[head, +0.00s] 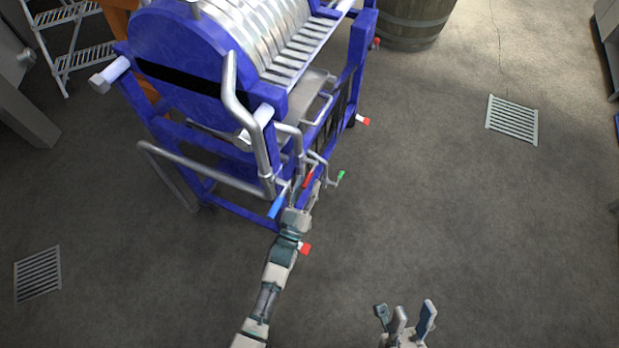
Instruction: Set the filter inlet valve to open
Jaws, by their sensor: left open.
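The blue-framed plate filter (190,60) stands at the upper left with steel pipes on its near end. At its lower near corner are a blue handle (275,208), a red lever (308,176) and a green-tipped handle (340,175). I cannot tell which belongs to the inlet valve. My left gripper (303,190) is open at these handles, with its fingers close to the red lever; contact is unclear. The wrist and fingers hide part of the valve body. My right gripper (405,315) is open and empty over the floor at the bottom.
Red knobs stick out from the frame's right side, one (363,121) midway along. Another red part (305,249) shows beside my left wrist. A barrel (415,20) stands at the top, a step ladder (70,40) at upper left. Floor to the right is clear, with a drain grate (512,120).

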